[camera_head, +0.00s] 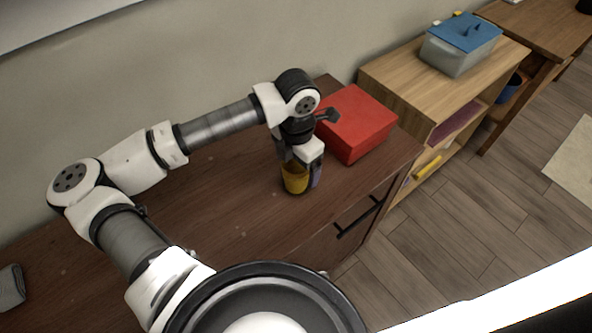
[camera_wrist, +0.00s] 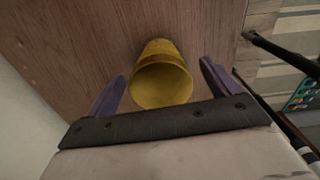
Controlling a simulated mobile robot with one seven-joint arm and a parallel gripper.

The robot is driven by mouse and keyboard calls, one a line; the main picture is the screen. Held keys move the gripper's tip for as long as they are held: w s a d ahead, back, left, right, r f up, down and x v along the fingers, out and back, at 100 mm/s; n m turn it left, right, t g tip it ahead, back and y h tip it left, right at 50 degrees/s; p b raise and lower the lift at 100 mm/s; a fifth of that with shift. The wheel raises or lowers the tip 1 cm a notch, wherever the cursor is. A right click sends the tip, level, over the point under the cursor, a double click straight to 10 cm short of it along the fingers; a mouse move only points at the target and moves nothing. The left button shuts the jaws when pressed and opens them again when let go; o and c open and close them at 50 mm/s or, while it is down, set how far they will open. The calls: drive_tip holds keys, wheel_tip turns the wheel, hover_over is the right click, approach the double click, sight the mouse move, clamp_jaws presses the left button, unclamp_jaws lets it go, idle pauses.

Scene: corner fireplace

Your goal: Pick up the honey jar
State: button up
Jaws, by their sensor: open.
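The honey jar, a yellow round container (camera_head: 295,180), stands on the dark wooden cabinet top in the head view, partly hidden by my gripper. In the wrist view the yellow jar (camera_wrist: 160,76) sits between the two purple fingers, seen from above. My gripper (camera_wrist: 162,84) is open, with one finger on each side of the jar and a gap to each. In the head view my gripper (camera_head: 303,175) points down over the jar. I cannot tell how far down the jar the fingertips reach.
A red box (camera_head: 356,123) stands on the cabinet top (camera_head: 235,205) close behind my gripper to the right. A lighter shelf (camera_head: 403,75) with a blue-lidded bin (camera_head: 460,50) is farther right. A grey item (camera_head: 11,287) lies at the far left. The cabinet top left of the jar is clear.

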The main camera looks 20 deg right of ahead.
drive_tip(key=shift+f, duration=0.75)
drive_tip(key=c, duration=1.3)
drive_tip(key=shift+r, duration=0.1)
